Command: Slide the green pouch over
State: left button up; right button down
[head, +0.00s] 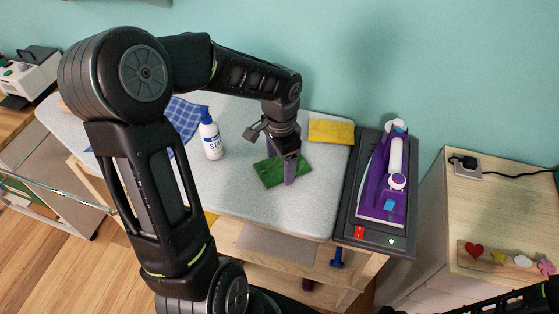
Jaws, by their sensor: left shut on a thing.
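The green pouch (268,174) lies flat on the grey padded board (240,195), in front of a yellow folded cloth. My left gripper (289,172) reaches down over the pouch from above. Its fingers are shut on the pouch near its right part and cover some of it. My right gripper is outside the picture; only a dark arm part shows at the lower right corner.
A yellow cloth (331,132) lies behind the pouch. A white spray bottle (211,138) with a blue top stands to the left, by a blue checked cloth (183,115). A purple iron (384,185) sits on a dark rest at the right. The board's front is clear.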

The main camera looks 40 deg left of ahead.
aim_at(281, 166)
pick_arm(q)
jog(key=shift+w, duration=0.1)
jog(key=o, duration=1.4)
jog(key=shift+r, duration=0.1)
notch_tip(281, 166, up, 8)
jog(key=shift+f, duration=0.2)
